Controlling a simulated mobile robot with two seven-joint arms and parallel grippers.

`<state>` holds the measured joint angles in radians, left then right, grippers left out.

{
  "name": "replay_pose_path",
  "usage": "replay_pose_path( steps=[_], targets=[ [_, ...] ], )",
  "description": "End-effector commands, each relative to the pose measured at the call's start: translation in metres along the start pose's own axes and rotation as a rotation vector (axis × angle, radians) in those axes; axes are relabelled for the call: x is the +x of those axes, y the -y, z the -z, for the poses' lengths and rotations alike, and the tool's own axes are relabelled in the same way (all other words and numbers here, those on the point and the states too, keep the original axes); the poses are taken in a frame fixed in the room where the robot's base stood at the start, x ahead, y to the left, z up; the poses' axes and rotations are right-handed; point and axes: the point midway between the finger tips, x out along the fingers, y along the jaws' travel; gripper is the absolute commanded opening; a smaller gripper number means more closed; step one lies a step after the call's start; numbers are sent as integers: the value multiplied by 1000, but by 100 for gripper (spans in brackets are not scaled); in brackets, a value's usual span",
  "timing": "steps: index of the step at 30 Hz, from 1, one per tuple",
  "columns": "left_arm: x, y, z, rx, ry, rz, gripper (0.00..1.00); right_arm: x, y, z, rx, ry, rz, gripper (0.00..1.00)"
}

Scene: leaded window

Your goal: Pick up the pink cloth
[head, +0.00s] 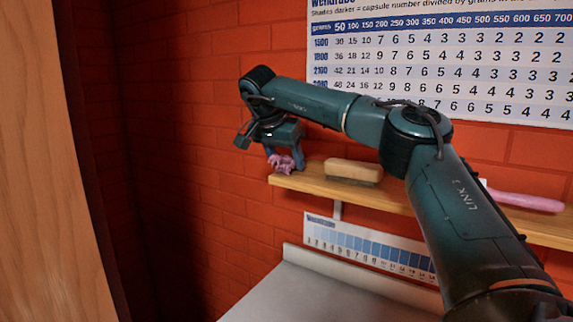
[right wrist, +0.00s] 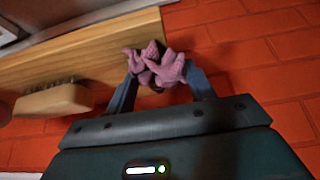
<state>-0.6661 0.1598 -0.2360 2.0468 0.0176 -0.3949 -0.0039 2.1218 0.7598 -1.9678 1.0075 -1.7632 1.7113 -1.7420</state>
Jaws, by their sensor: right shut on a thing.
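The crumpled pink cloth (head: 281,163) is at the left end of the wooden shelf (head: 385,197), held between the fingers of my right gripper (head: 284,156). In the right wrist view the cloth (right wrist: 158,68) is bunched between the two fingertips (right wrist: 160,82), near the shelf's end (right wrist: 90,48). I cannot tell whether the cloth touches the shelf or is just above it. My left gripper is not in view.
A wooden-backed brush (head: 353,171) lies on the shelf right of the cloth. A pink object (head: 525,202) lies farther right, partly behind my arm. A number chart (head: 450,60) hangs above. A pale worktop (head: 310,295) is below. A wooden panel (head: 50,170) stands at left.

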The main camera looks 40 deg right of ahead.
Motion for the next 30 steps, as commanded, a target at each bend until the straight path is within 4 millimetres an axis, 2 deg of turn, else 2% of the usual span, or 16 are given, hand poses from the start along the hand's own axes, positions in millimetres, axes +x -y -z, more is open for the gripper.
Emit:
replay_pose_path(
  steps=[8,11,21,25,30],
  targets=[
    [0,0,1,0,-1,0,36,-3,0,2,1,-1,1,32],
    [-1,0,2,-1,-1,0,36,-13,1,7,2,-1,4,32],
    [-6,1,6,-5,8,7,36,-72,0,40,2,-1,2,32],
    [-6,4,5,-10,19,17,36,-84,0,48,1,-1,1,32],
    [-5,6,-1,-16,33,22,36,-87,0,50,0,0,0,32]
  ],
)
